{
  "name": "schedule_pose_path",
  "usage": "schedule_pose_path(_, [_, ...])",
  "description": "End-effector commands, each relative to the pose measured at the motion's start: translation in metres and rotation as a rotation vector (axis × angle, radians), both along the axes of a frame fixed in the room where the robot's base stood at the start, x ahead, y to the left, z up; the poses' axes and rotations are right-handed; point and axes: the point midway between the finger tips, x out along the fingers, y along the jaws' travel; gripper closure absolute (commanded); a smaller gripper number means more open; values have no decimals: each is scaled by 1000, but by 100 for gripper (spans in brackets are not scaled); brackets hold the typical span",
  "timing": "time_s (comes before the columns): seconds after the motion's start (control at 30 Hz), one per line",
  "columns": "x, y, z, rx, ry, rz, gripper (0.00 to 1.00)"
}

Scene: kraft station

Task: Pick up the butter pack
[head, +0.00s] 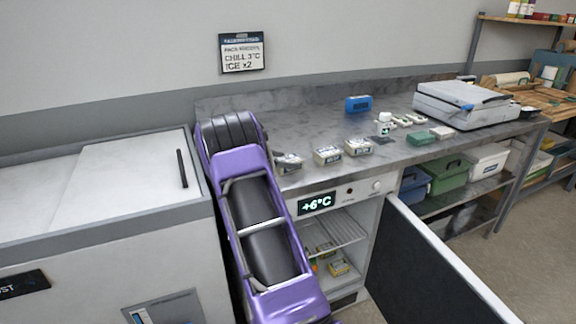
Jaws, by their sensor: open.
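Several small packs are in view, and I cannot tell for sure which one is the butter pack. Two pale packs with dark labels, a left one (327,155) and a right one (358,147), lie on the grey counter (300,120) near its front edge. A third pale pack (289,163) lies further left, close beside my purple arm. In the open cooler (348,222) under the counter, a yellowish pack (339,267) lies low down, below a wire shelf (340,230). My arm stands in front of the counter's left end. My gripper does not show.
The cooler door (430,265) stands wide open to the right; the display (317,203) reads +6°C. A white chest (100,200) stands left. On the counter are a blue box (358,104), a white bottle (383,124), a green pack (417,138) and a large grey machine (465,105).

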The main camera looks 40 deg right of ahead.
Motion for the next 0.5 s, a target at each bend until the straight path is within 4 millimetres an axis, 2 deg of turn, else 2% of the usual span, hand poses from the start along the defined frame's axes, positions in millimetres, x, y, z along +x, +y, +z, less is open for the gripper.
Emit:
schedule_pose_path(0.07, [0, 0, 0, 0, 0, 0, 0])
schedule_pose_path(0.5, [0, 0, 0, 0, 1, 0, 79])
